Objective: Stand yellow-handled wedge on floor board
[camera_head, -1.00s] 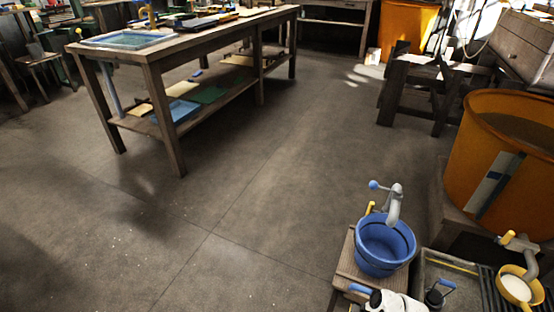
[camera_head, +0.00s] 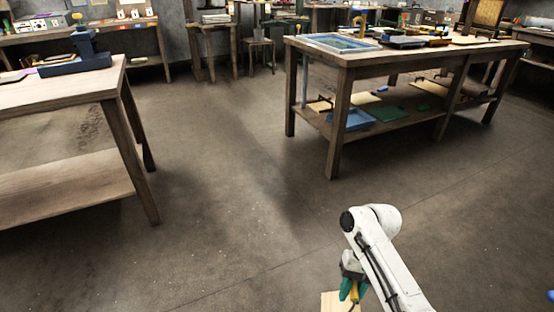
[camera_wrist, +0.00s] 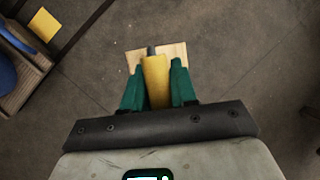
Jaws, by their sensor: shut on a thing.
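My gripper (camera_wrist: 156,80), with green fingers, is shut on the yellow handle in the wrist view.
A long workbench (camera_head: 350,75) with a loaded lower shelf stands at the back right. Another wooden table (camera_head: 60,98) stands at the left. Open floor lies between them. In the wrist view a wooden stand (camera_wrist: 30,75) with a blue bucket (camera_wrist: 6,72) is at the upper left.

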